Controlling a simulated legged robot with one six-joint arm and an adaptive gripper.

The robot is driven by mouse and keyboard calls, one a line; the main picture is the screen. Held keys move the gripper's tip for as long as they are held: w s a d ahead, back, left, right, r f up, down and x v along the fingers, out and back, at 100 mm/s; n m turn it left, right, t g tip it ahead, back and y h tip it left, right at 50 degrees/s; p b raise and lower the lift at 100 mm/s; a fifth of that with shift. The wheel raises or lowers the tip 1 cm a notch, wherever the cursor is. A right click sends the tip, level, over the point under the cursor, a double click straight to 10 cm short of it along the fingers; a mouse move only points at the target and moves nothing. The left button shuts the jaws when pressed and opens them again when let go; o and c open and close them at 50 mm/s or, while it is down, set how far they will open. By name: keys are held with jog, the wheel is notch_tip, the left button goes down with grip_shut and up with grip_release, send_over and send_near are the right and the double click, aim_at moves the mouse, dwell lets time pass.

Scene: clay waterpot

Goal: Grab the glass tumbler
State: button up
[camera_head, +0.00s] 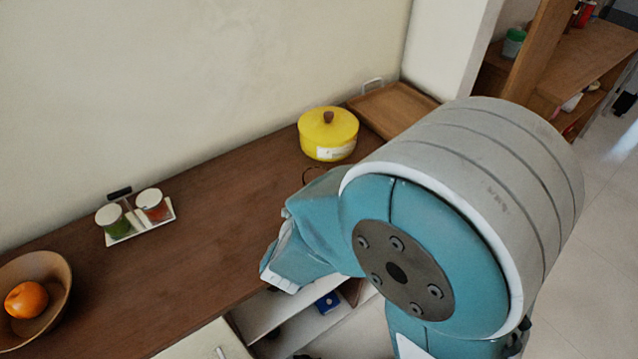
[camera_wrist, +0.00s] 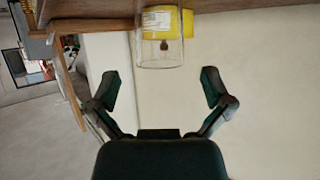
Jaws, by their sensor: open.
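The clear glass tumbler (camera_wrist: 160,58) shows in the wrist view, which is upside down, so the tumbler hangs from the counter edge at the top. It stands in front of the yellow pot (camera_wrist: 183,24), which shows through it. My gripper (camera_wrist: 160,88) is open and empty, with one finger on each side of the picture. The tumbler lies ahead of the fingers, roughly centred between them and apart from both. In the head view my arm hides the gripper and most or all of the tumbler; a thin curved line beside the arm may be its rim.
The yellow lidded pot (camera_head: 328,136) and a wooden tray (camera_head: 392,108) stand at the back of the brown counter (camera_head: 190,245). Two jars on a white tray (camera_head: 137,231) and a bowl (camera_head: 58,270) with an orange (camera_head: 26,300) are at left. The middle counter is clear.

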jog(key=x, duration=0.4)
jog(key=shift+w+f, duration=0.15)
jog(key=shift+w, duration=0.1)
jog(key=x, duration=0.5)
jog(key=shift+w+d+r, duration=0.15)
jog(key=shift+r, duration=0.05)
jog(key=shift+c, duration=0.3)
jog(key=c, duration=0.9)
